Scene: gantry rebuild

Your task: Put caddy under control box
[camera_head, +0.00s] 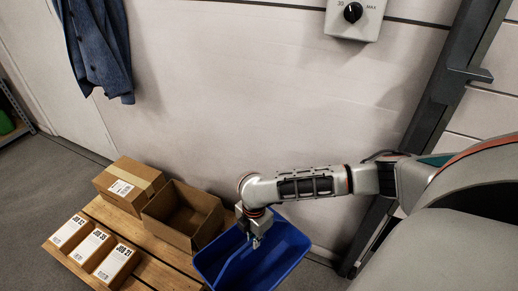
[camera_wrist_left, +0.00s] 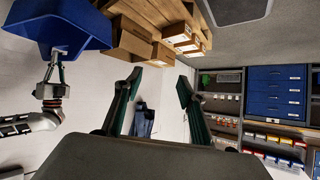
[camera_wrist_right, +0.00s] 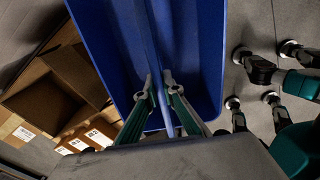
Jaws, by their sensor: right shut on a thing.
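The blue caddy (camera_head: 285,262) hangs at the lower middle of the head view, at the right end of the wooden bench. My right gripper (camera_head: 256,240) is shut on its central divider; the right wrist view shows both fingers (camera_wrist_right: 162,95) around the divider of the caddy (camera_wrist_right: 207,60). Whether the caddy touches the bench is unclear. The grey control box (camera_head: 355,20) with a black dial is on the wall, above and right of the caddy. My left gripper (camera_wrist_left: 158,88) is open and empty in its own wrist view, outside the head view. The caddy (camera_wrist_left: 72,25) also shows there.
The wooden bench (camera_head: 150,268) carries a closed carton (camera_head: 128,185), an open carton (camera_head: 184,215) and several small labelled boxes (camera_head: 92,250). A blue jacket (camera_head: 98,50) hangs on the wall. A dark upright post (camera_head: 425,125) stands at right. Blue drawers (camera_wrist_left: 278,90) show in the left wrist view.

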